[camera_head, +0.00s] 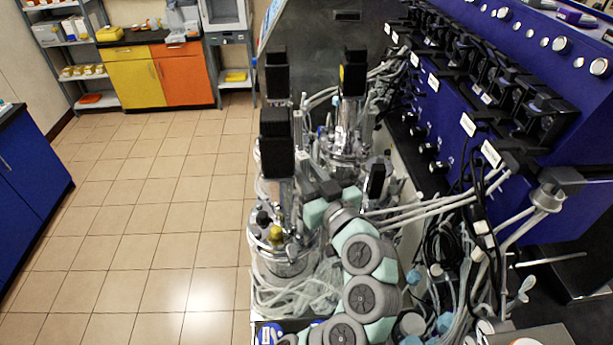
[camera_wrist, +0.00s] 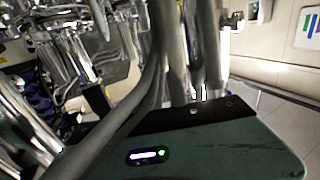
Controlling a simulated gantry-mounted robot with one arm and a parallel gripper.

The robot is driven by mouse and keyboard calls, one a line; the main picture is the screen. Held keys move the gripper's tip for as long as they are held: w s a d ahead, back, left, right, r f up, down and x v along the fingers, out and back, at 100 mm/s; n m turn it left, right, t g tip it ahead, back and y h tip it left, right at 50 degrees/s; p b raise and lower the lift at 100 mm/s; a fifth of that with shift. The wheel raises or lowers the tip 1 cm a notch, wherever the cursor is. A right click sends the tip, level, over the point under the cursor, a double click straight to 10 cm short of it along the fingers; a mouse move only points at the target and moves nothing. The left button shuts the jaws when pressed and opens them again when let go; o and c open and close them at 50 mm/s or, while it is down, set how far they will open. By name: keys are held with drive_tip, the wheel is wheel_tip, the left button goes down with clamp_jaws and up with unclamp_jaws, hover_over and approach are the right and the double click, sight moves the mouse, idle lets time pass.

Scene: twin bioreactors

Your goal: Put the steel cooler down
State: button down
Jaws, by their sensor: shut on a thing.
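My gripper (camera_head: 318,190) is among the vessel fittings in the head view, above and to the right of the front bioreactor (camera_head: 285,262). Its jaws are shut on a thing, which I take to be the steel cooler. A slim grey upright piece (camera_head: 304,165) beside the jaws may be the cooler, but I cannot tell it surely from the fittings around it. Its lower end is hidden. In the wrist view, thick grey hoses cross in front of the jaws and hide the grip. I cannot tell whether the cooler touches anything below.
A second bioreactor (camera_head: 345,145) stands behind the front one, with tall black motors (camera_head: 277,130) close by. The blue pump cabinet (camera_head: 520,60) stands to the right. Loose tubing and cables (camera_head: 450,260) crowd the bench. The tiled floor (camera_head: 165,210) at left is clear.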

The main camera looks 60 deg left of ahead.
wheel_tip(320, 180, down, 3)
drive_tip(key=shift+d+r+p, duration=0.1)
drive_tip(key=shift+p, duration=0.25)
drive_tip(key=shift+f+b, duration=0.2)
drive_tip(key=shift+b, duration=0.2)
drive_tip(key=c, duration=1.5)
unclamp_jaws()
drive_tip(key=shift+c, duration=0.2)
drive_tip(key=shift+r, duration=0.2)
drive_tip(key=shift+r+p, duration=0.1)
drive_tip(key=shift+p, duration=0.3)
drive_tip(key=d+b, duration=0.3)
drive_tip(key=d, duration=0.9)
drive_tip(key=shift+w, duration=0.15)
